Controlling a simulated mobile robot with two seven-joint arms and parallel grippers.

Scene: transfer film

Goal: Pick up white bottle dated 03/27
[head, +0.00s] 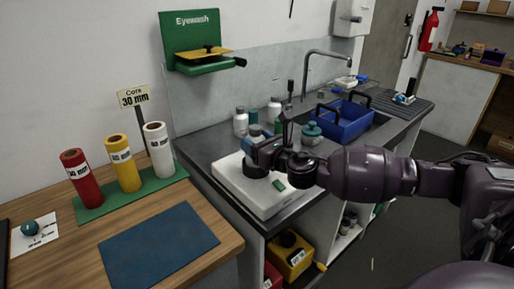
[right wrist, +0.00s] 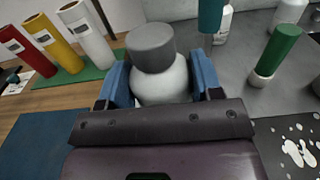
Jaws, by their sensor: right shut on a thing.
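My right gripper (right wrist: 160,82) is shut on a white bottle (right wrist: 162,85) with a grey cap, its blue fingers on either side of the body. No date can be read on the bottle. In the head view my right gripper (head: 262,152) is over the white bench device (head: 262,197), and the held bottle is mostly hidden there. Other white bottles (head: 240,123) and (head: 274,109) stand behind it by the wall; their labels are too small to read. My left gripper is out of view.
A teal-lidded jar (head: 312,134) and a blue caddy (head: 345,122) stand to the right, near the tap (head: 310,62). A green-topped vial (right wrist: 275,55) is close by. Red, yellow and white rolls (head: 158,150) stand on the wooden table (head: 205,265) at left.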

